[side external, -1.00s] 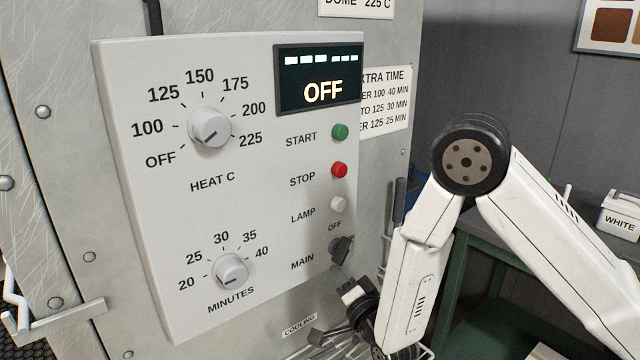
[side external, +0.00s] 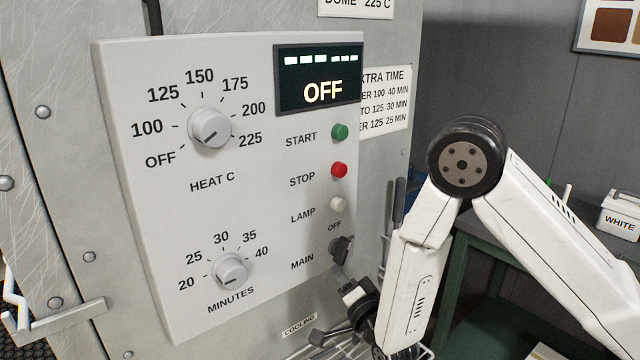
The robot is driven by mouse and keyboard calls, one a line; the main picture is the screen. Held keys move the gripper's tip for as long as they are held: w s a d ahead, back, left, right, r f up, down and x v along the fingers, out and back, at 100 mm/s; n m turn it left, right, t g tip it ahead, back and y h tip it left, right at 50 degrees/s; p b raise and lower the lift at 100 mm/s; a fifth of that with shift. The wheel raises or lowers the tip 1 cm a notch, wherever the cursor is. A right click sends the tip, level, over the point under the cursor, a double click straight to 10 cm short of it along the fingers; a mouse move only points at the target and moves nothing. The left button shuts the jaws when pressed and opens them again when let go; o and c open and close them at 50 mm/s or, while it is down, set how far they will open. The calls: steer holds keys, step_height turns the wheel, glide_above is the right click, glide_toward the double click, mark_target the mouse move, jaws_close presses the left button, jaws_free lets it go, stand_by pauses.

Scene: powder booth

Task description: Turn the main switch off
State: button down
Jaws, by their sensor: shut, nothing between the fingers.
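The main switch (side external: 339,250) is a small dark rotary knob at the lower right of the light grey control panel (side external: 290,215). The word MAIN is to its left and OFF is above it. Its exact pointing direction is hard to tell at this size. My gripper (side external: 348,284) is just below the switch, close to the panel's lower right edge. It is shut and empty. The fingertips are small and dark against the switch, so I cannot tell whether they touch it.
The panel display (side external: 320,80) reads OFF. The green start button (side external: 339,132), red stop button (side external: 339,170) and white lamp button (side external: 338,204) stand in a column above the switch. The heat dial (side external: 210,129) and minutes dial (side external: 230,270) are to the left. A green-framed bench (side external: 490,260) stands behind my arm.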

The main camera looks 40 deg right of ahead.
steer(key=shift+a+f, duration=0.15)
steer(key=shift+f, duration=0.1)
steer(key=shift+s, duration=3.05)
steer(key=shift+w, duration=0.15)
